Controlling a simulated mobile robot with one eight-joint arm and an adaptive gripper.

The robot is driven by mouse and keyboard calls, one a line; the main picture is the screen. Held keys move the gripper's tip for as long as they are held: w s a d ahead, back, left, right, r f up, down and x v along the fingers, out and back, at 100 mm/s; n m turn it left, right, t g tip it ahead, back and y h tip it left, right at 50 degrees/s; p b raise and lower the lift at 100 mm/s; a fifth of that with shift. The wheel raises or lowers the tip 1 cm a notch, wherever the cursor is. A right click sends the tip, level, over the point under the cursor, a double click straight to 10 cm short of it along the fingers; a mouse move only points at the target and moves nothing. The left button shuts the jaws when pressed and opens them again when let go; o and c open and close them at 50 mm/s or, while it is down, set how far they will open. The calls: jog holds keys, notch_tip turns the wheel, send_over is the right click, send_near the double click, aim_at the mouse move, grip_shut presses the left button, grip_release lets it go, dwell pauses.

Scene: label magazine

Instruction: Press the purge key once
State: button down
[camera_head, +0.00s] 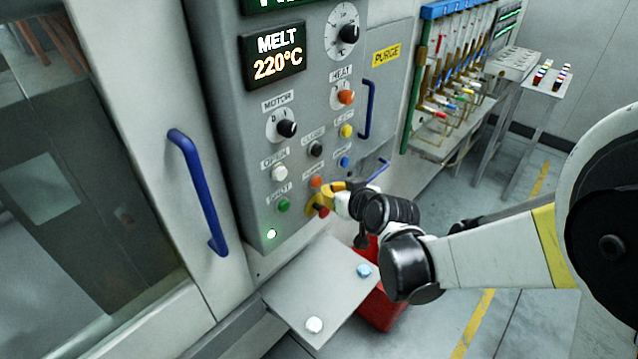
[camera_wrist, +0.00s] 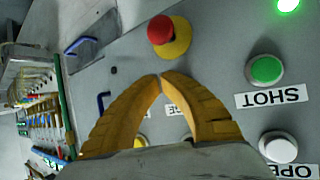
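The control panel (camera_head: 225,110) carries the orange purge key (camera_head: 316,182) low on its face, under a small label. My gripper (camera_head: 327,188) is at this key, with its yellow fingers just to the right of it. In the wrist view my gripper (camera_wrist: 162,78) has its two fingertips together and nothing visible between them. A label ending in "GE" (camera_wrist: 178,109) shows upside down between the fingers. The purge key is hidden behind the fingertips there. I cannot tell whether the tips touch it.
A red mushroom button (camera_wrist: 160,30) on a yellow base sits close beside the fingertips. The green SHOT button (camera_head: 283,205), white OPEN button (camera_head: 279,172) and blue button (camera_head: 344,161) are near. A grey shelf (camera_head: 325,285) juts out below, above a red bin (camera_head: 383,312).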

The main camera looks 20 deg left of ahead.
jog(key=shift+a, duration=0.15)
jog(key=shift+w+a, duration=0.15)
jog(key=shift+a, duration=0.15)
jog(key=shift+w+a, duration=0.2)
jog(key=shift+a, duration=0.2)
dwell(0.8)
jog(key=shift+d, duration=0.1)
jog(key=shift+s+d+b, duration=0.35)
jog(key=shift+d, duration=0.35)
jog(key=shift+d, duration=0.1)
jog(key=shift+s+d, duration=0.3)
jog(key=shift+d, duration=0.45)
jog(key=shift+s+d, duration=0.35)
jog(key=shift+d, duration=0.4)
jog(key=shift+s+d, duration=0.3)
jog(key=shift+d, duration=0.45)
